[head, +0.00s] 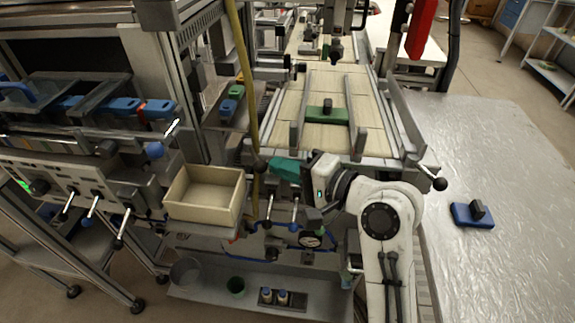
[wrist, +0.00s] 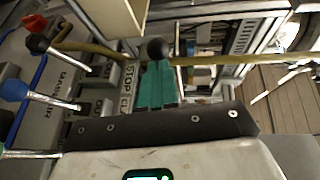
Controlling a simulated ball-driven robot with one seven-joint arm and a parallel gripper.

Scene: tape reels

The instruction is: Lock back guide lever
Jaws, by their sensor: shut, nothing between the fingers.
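My gripper (head: 275,166) has teal fingers and is shut and empty at the near left corner of the conveyor. A lever with a black ball knob (head: 259,167) is just left of the fingertips. In the wrist view a black ball knob (wrist: 158,48) lies right at the tips of my teal fingers (wrist: 157,70); I cannot tell whether they touch. Another black ball lever (head: 440,184) sticks out at the near right corner of the conveyor. The frames do not show which is the back guide lever or whether either is locked.
The conveyor (head: 290,134) carries a green block (head: 327,114) between metal guide rails. A beige bin (head: 205,194) stands left of my gripper. A yellow hose (head: 246,75) runs close by.

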